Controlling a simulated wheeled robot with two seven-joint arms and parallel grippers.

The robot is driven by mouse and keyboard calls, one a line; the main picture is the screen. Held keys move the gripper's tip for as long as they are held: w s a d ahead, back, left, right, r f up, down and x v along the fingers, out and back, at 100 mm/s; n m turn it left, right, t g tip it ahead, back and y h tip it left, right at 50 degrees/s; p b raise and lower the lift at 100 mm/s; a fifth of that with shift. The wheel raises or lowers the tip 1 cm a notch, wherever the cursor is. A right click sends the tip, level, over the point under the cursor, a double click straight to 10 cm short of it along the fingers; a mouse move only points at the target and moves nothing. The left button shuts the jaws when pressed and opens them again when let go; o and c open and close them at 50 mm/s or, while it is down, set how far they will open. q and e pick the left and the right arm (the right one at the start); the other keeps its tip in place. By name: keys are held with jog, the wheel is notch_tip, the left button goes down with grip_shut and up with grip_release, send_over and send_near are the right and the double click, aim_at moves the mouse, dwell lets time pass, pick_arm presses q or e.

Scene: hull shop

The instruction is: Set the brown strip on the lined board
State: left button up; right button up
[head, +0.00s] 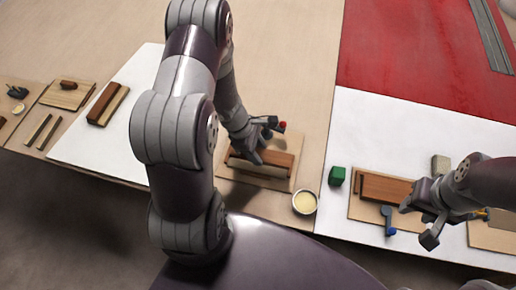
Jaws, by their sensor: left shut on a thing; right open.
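A long brown strip (275,161) lies along a light wooden board (285,184) in the middle of the bench. My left gripper (252,154) reaches down over the strip and is shut on it. The gripper hides part of the strip and board, and I cannot tell whether the strip rests fully on the board. Lines on this board are too small to make out. My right gripper (418,224) is open beside another wooden board (360,211) carrying a brown block (385,188), at the right.
A red ball (282,125) shows just behind my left gripper. A round cream-filled bowl (304,202) and a green block (337,176) stand to the right. A grey tool with a blue end (388,219) lies by the right board.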

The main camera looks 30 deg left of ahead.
aim_at(257, 151)
pick_arm(q)
jog(key=w, duration=0.1)
jog(key=w+a+f, duration=0.1)
jog(key=shift+w+a+f, duration=0.2)
jog(key=shift+w+f, duration=0.1)
notch_tip(257, 151, down, 4)
jog(key=shift+r+p, duration=0.1)
jog(key=shift+p, duration=0.2)
jog(key=shift+w+a+f, duration=0.1)
jog(key=shift+f, duration=0.2)
jog(key=shift+f+b, duration=0.2)
jog(key=shift+b, duration=0.1)
jog(key=o, duration=1.1)
jog(key=shift+r, duration=0.1)
